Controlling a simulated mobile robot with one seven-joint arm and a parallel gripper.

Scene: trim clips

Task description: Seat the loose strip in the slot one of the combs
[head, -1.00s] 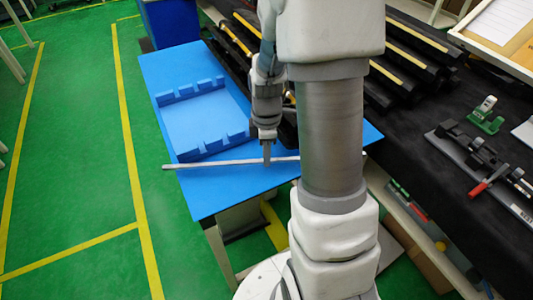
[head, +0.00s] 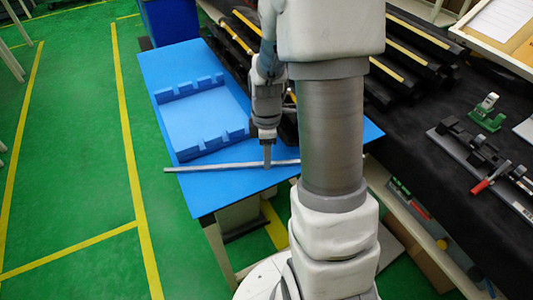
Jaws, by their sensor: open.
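A long thin grey strip (head: 215,168) lies across the near part of the blue table, its right part hidden behind my column. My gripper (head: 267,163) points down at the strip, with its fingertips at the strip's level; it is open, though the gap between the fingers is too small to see. Two blue combs with notched tops stand on the table beyond the strip: the far comb (head: 190,87) and the near comb (head: 212,146).
The blue table (head: 215,192) is bare in front of the strip. To the right, a black bench (head: 430,195) holds dark rails, a green clamp (head: 488,113) and a tool with a red handle (head: 480,188). A blue bin (head: 170,22) stands behind the table.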

